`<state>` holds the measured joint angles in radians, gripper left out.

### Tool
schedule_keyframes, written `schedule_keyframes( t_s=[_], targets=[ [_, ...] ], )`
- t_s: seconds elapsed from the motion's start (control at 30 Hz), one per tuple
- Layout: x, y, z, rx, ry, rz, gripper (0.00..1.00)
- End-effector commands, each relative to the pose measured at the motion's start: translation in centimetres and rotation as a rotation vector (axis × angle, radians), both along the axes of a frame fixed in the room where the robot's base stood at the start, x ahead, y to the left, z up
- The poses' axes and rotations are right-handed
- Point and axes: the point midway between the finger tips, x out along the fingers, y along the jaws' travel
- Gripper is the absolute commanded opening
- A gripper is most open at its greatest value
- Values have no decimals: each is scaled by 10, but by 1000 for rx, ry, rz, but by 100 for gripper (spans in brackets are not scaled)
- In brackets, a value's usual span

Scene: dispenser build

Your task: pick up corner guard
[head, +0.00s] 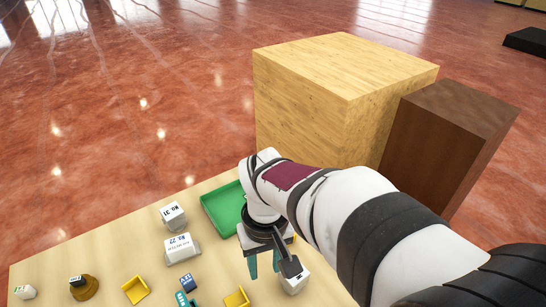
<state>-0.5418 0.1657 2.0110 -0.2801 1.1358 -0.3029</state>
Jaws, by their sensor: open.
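Two yellow angled pieces look like corner guards. One yellow piece (134,290) lies at the front left of the table, and the other yellow piece (236,298) lies near the bottom edge, partly cut off by the frame. I cannot tell which one the task names.
A green tray (213,213) lies behind my gripper, partly hidden by my arm. White labelled blocks (181,248) (173,215) stand left of it. Small blue (186,282) and teal (183,299) parts lie in front. A white block (296,282) is close to my gripper's right.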

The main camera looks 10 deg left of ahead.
Motion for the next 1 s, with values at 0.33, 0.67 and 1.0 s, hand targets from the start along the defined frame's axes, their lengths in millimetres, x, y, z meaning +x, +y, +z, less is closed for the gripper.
schedule_keyframes(
  t_s=[0.33, 0.67, 1.0],
  targets=[
    [12, 51, -78, -20, -13, 218, 41],
    [12, 52, -139, -18, -15, 213, 41],
    [13, 57, -183, -17, -18, 212, 41]
  ],
)
